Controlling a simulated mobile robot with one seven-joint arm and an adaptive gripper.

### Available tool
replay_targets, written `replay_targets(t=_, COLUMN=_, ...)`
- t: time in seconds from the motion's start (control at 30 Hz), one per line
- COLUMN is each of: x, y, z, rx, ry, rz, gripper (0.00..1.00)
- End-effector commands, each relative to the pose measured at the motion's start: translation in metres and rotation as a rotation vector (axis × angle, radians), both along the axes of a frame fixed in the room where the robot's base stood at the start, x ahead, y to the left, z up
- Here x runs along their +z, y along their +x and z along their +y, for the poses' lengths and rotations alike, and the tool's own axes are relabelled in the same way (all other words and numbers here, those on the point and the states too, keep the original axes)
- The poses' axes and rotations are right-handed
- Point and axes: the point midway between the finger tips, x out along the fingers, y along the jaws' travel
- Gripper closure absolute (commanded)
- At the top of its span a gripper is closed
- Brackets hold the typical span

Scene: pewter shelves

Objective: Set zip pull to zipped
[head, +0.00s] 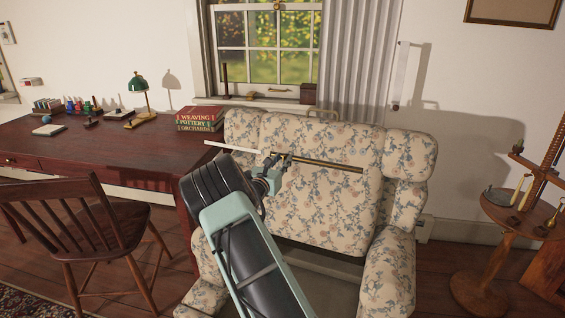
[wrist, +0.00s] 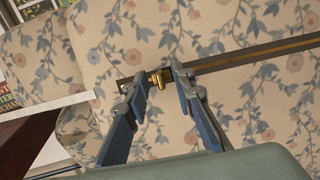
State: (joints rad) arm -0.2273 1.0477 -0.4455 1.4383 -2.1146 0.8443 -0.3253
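The zip (head: 325,164) is a dark strip with a brass line, running across the floral back of the armchair (head: 320,205). It also shows in the wrist view (wrist: 265,50). The small brass zip pull (wrist: 160,79) sits near the strip's left end, with a short dark stretch of strip to its left. My gripper (head: 277,163) is at the left part of the zip. In the wrist view my gripper (wrist: 160,76) has its fingers on either side of the pull, with a narrow gap visible at the right finger. The pull is hidden in the head view.
A dark red desk (head: 90,150) with books (head: 199,119) and a green lamp (head: 139,92) stands left of the armchair. A wooden chair (head: 95,220) stands in front of it. A round side table (head: 520,215) stands at the right. The chair back right of my gripper is clear.

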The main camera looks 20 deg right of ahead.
Motion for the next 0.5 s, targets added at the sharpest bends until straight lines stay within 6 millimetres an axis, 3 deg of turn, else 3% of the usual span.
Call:
replay_targets(t=0.37, x=0.0002, y=0.0031, z=-0.0034, rx=0.0, ry=0.001, rz=-0.001, gripper=0.78)
replay_targets(t=0.5, x=0.0002, y=0.003, z=-0.0033, rx=0.0, ry=0.001, rz=-0.001, gripper=0.93)
